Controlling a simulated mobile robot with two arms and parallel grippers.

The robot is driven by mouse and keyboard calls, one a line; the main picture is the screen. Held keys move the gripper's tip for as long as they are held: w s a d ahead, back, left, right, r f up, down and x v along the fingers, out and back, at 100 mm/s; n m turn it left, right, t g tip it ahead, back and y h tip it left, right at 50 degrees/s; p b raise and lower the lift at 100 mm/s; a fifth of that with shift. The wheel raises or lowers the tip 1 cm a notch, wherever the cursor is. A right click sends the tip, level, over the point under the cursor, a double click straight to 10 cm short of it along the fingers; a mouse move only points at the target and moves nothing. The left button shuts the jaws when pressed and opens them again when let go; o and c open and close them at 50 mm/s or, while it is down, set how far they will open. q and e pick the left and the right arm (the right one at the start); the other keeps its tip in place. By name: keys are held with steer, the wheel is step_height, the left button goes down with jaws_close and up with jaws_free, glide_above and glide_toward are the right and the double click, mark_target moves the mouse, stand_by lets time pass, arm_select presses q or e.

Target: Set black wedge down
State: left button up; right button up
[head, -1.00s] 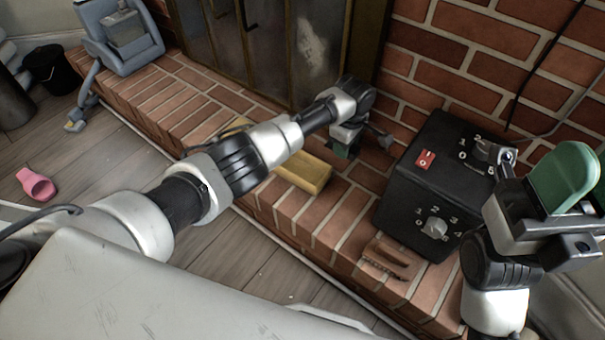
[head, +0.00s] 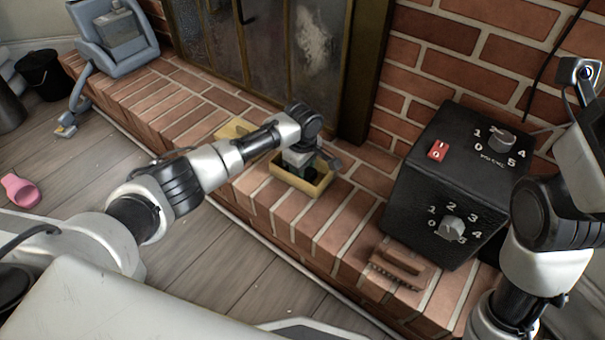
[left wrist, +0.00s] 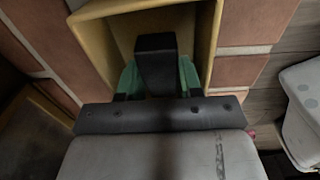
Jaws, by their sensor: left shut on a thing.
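The black wedge (left wrist: 155,62) sits between the green fingers of my left gripper (left wrist: 158,78) in the left wrist view. My left gripper (head: 305,170) is shut on it and points down into an open yellow box (head: 291,183) on the brick hearth. The box's wall also shows in the left wrist view (left wrist: 207,38). The wedge's lower end is hidden, so I cannot tell whether it touches the box floor. My right arm stands at the right edge of the head view, with its gripper fingers out of the picture.
A black control box (head: 455,190) with dials and a red switch stands right of the yellow box. A brown brush-like block (head: 400,263) lies before it. Another yellow piece (head: 232,130) lies behind my left arm.

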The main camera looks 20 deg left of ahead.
arm_select(q)
steer(key=shift+f, duration=0.1)
steer(key=shift+f, duration=0.1)
steer(key=o, duration=0.7)
